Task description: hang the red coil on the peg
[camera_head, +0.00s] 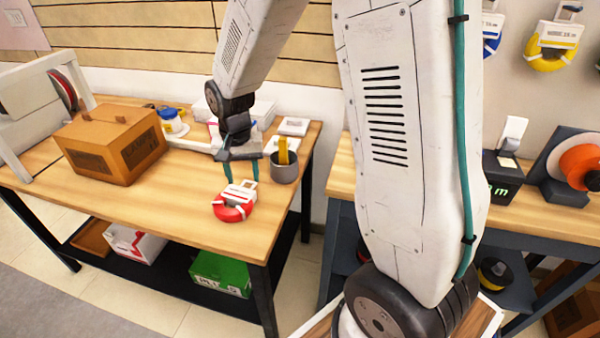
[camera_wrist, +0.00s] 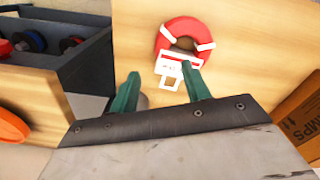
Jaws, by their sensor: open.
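The red coil (camera_head: 232,210) lies on the wooden table, near its front right corner. It has white ties and a white label with a hang tab. In the wrist view the red coil (camera_wrist: 184,40) is just beyond the fingertips, its white tab toward my gripper (camera_wrist: 160,80). In the head view my gripper (camera_head: 242,172) points down above and behind the coil. Its two green fingers are apart with nothing between them. The right finger overlaps the label's edge in the wrist view; I cannot tell whether it touches. No free peg is clearly visible.
A grey cup (camera_head: 284,168) stands close to the right of my gripper. A cardboard box (camera_head: 110,143) sits at the table's left. Blue and yellow coils (camera_head: 552,58) hang on the wall at right. A second bench (camera_head: 342,170) stands across a gap.

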